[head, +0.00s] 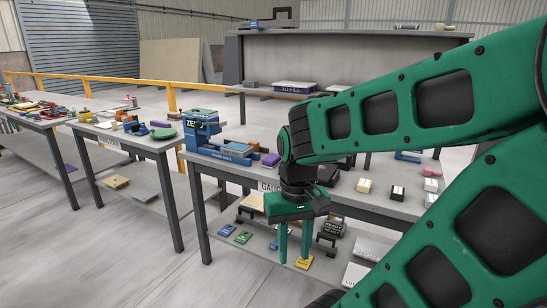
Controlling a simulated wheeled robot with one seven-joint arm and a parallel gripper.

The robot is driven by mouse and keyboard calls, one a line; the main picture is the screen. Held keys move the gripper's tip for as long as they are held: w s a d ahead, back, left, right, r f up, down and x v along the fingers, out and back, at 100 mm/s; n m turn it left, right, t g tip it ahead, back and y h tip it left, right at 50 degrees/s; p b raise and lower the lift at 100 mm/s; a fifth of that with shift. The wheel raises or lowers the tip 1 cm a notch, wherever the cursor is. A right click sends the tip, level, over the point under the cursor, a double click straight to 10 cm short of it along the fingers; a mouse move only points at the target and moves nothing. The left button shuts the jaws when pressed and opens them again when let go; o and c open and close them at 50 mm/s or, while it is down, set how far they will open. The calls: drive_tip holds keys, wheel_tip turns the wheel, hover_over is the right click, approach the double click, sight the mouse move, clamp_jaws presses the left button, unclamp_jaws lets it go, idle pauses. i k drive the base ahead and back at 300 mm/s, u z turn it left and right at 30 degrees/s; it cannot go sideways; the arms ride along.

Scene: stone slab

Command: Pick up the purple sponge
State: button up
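A purple block (270,159), which looks like the sponge, lies on the near stone-grey table beside the blue machine. My gripper (294,258) hangs in front of this table's edge in the picture, below and right of the purple block. Its two green fingers point down and stand apart, with nothing seen held between them. Another purple item (161,124) lies on the table to the left; it is too small to identify. My green arm hides much of the near table's right side.
The blue machine (210,135) stands left of the purple block. Small blocks (364,185) lie on the table to the right. Open floor (130,255) lies at front left.

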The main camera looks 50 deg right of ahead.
sight(272, 160)
drive_tip(key=z, duration=0.5)
drive_tip(key=i, duration=0.95)
drive_tip(key=z, duration=1.1)
drive_tip(key=i, duration=0.45)
drive_tip(key=z, duration=0.2)
